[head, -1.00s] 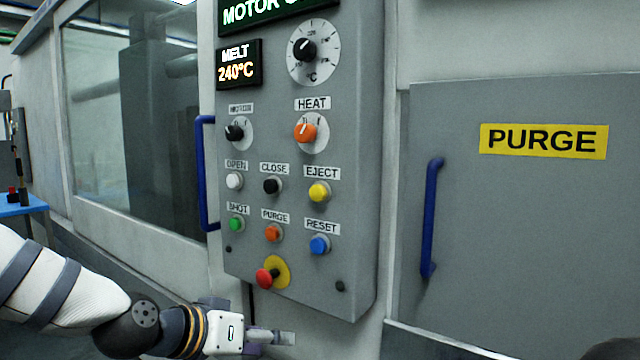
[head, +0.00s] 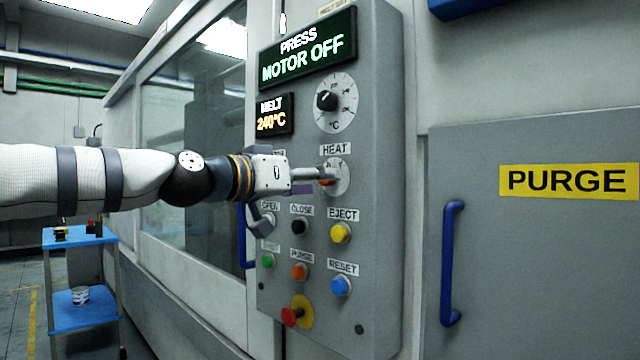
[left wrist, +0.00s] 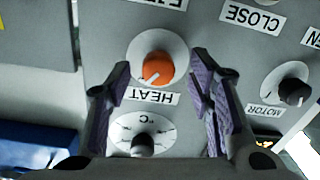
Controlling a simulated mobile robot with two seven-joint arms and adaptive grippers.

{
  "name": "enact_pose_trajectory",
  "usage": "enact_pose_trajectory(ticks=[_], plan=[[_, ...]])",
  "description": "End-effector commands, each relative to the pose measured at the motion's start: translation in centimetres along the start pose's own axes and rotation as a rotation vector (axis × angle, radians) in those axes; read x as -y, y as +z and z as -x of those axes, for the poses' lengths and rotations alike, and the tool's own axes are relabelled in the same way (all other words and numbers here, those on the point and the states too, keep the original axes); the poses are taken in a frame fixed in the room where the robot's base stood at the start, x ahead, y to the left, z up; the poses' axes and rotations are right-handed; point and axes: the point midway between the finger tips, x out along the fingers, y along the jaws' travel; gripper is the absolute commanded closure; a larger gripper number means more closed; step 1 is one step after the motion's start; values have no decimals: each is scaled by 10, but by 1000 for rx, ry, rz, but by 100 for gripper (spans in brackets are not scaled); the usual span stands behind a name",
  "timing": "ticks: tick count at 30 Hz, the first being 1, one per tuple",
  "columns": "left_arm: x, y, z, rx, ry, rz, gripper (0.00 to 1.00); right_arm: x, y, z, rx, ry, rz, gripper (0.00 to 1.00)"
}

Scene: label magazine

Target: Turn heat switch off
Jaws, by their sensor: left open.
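The heat switch is an orange knob (left wrist: 157,67) on a round pale plate (head: 343,177), under the HEAT label (head: 336,149) on the grey control panel. In the left wrist view, which shows the panel upside down, its white pointer mark slants to the lower left, toward the label. My left gripper (head: 326,174) is at the switch and covers most of the knob in the head view. In the wrist view the gripper (left wrist: 161,60) is open, with one finger on each side of the knob and visible gaps. Contact cannot be told. My right gripper is not in view.
The MOTOR switch (left wrist: 293,92) is beside the heat switch; the temperature dial (head: 335,102) is above it. Push buttons, including yellow EJECT (head: 340,233), and the red emergency button (head: 291,317) are below. Blue door handles (head: 452,262) stick out nearby. A blue trolley (head: 85,318) stands left.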

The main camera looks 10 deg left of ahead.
Motion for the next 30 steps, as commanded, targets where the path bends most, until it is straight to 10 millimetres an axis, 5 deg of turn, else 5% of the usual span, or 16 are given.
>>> enact_pose_trajectory(ticks=[11,18,30], plan=[[-2,-3,-12,-3,2,-2,52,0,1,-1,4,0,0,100],[-2,-3,-12,-3,1,-2,100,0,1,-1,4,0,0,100],[-3,-5,-11,-3,1,67,100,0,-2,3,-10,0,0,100]])
